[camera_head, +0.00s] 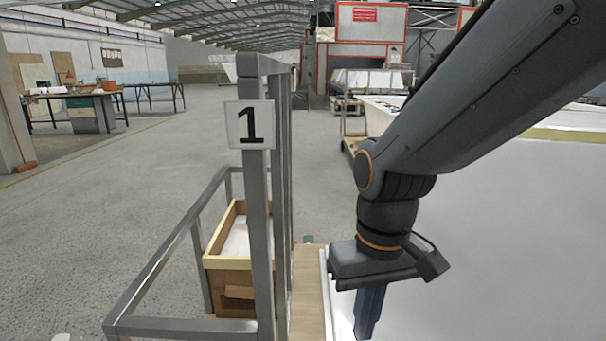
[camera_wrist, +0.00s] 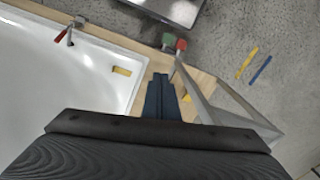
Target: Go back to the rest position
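My gripper (camera_head: 368,314) hangs pointing down at the lower middle of the head view. It is over the left edge of a large white bathtub shell (camera_head: 480,260). In the wrist view the two dark blue fingers (camera_wrist: 160,92) lie side by side with no clear gap, and nothing shows between them. They appear above the wooden border (camera_wrist: 205,80) beside the shell (camera_wrist: 60,95). My arm comes in from the upper right of the head view and is bent down at the wrist.
A grey metal frame (camera_head: 258,200) with a "1" sign (camera_head: 250,125) stands just left of my gripper. A wooden box (camera_head: 230,285) sits inside it. A red-handled tool (camera_wrist: 62,35), a yellow piece (camera_wrist: 122,71) and a green-and-red item (camera_wrist: 173,43) show near the shell's edge. Open floor lies left.

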